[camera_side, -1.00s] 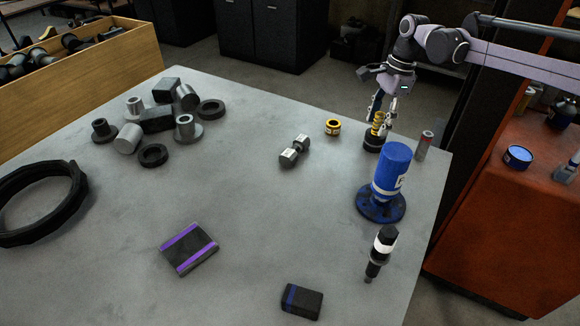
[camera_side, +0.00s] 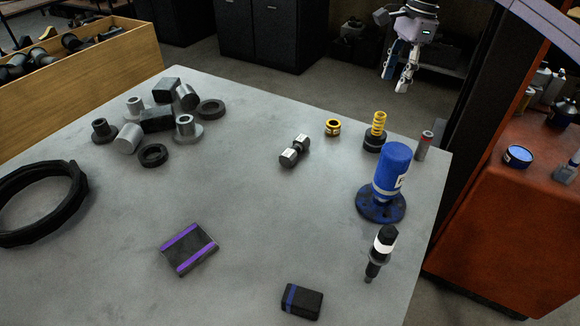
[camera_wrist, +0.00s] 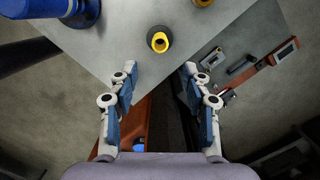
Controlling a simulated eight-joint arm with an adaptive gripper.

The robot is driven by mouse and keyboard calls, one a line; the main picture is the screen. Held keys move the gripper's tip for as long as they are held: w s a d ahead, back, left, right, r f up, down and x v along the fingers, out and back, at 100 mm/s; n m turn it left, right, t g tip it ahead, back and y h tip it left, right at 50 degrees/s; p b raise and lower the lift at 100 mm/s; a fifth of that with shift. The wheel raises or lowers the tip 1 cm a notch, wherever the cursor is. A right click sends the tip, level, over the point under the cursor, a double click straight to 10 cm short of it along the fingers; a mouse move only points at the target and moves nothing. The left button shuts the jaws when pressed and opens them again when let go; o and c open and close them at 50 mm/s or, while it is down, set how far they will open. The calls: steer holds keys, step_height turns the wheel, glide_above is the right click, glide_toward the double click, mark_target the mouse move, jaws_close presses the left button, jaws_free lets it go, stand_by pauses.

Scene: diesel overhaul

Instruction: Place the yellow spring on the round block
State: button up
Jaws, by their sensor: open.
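The yellow spring (camera_side: 379,122) stands upright on the round block (camera_side: 374,142), a short black cylinder near the table's back right edge. In the wrist view the spring (camera_wrist: 159,42) is seen from above as a yellow ring, with the black block (camera_wrist: 165,33) around it. My gripper (camera_side: 398,84) is open and empty, raised above and behind the spring, clear of it. In the wrist view the two fingers of my gripper (camera_wrist: 160,72) are spread wide with nothing between them.
A blue cylinder on a flanged base (camera_side: 380,205) stands in front of the block. A grey and red cylinder (camera_side: 424,146) is at its right, and a yellow ring (camera_side: 333,127) at its left. A dumbbell-shaped part (camera_side: 294,150) lies further left. The table's middle (camera_side: 240,190) is clear.

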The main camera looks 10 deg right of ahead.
steer(key=s+d+r+n+t, duration=0.2)
steer(key=s+n, duration=0.2)
steer(key=s, duration=0.3)
steer(key=s+d+r+n+t, duration=0.1)
steer(key=s+d+r+n, duration=0.15)
steer(key=s+n, duration=0.3)
steer(key=s+d+f+n+t+h, duration=0.1)
steer(key=s+f+n, duration=0.3)
steer(key=s, duration=0.5)
steer(key=s+d+f+n+t, duration=0.2)
steer(key=s+f+n+t, duration=0.1)
steer(key=s+f, duration=0.5)
steer(key=shift+s+d+f+n+h, duration=0.2)
steer(key=shift+s+d+n+h, duration=0.2)
steer(key=shift+s+n, duration=0.25)
